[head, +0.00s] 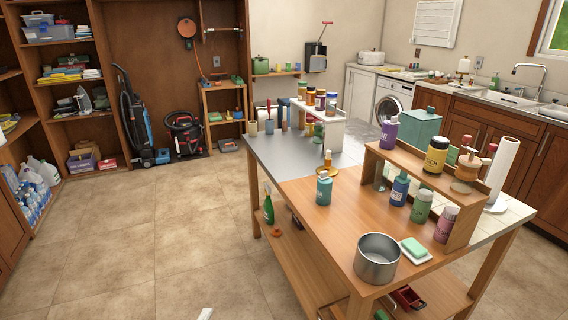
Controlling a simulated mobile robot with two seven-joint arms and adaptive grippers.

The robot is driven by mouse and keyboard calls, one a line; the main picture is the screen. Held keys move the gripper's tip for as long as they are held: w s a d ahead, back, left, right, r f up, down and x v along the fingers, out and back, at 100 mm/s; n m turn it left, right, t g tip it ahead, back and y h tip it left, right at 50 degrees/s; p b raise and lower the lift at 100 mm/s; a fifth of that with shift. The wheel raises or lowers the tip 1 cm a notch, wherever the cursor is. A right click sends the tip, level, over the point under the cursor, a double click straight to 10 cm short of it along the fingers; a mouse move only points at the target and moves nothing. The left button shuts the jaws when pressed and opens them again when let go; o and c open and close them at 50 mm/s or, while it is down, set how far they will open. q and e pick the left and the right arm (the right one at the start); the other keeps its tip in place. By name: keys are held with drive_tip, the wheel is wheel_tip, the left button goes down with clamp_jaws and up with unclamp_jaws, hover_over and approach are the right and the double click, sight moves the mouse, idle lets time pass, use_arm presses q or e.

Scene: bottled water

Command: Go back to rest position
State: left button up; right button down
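Neither of my grippers can be made out in the head view. A small pale piece (205,314) shows at the bottom edge, left of the table; I cannot tell what it is. Bottled water (32,203) in a blue-tinted pack stands low in the wooden shelving at the far left. White jugs (42,170) stand just behind it.
A long worktable (300,188) fills the right middle, with a metal pot (377,259), a small raised shelf (425,172) and several bottles. A vacuum cleaner (136,125) stands at the back wall. The tiled floor (150,225) left of the table is clear.

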use_arm(q)
drive_tip(key=s+a+f+n+g, duration=0.2)
drive_tip(key=s+f+n+g, duration=0.3)
drive_tip(key=s+f+n, duration=0.6)
drive_tip(key=shift+s+f+n, duration=0.3)
drive_tip(key=shift+s+n, duration=1)
drive_tip(key=shift+s, duration=0.45)
use_arm(e)
drive_tip(key=s+d+f+n, duration=0.3)
drive_tip(key=s+f+n, duration=0.1)
drive_tip(key=s+f, duration=0.1)
drive_tip(key=s+d+f+n+g, duration=0.1)
drive_tip(key=s+d+f+n, duration=0.2)
drive_tip(key=s, duration=0.4)
drive_tip(key=shift+f+n+h, duration=0.4)
drive_tip(key=shift+f+n, duration=0.1)
drive_tip(key=shift+f, duration=0.8)
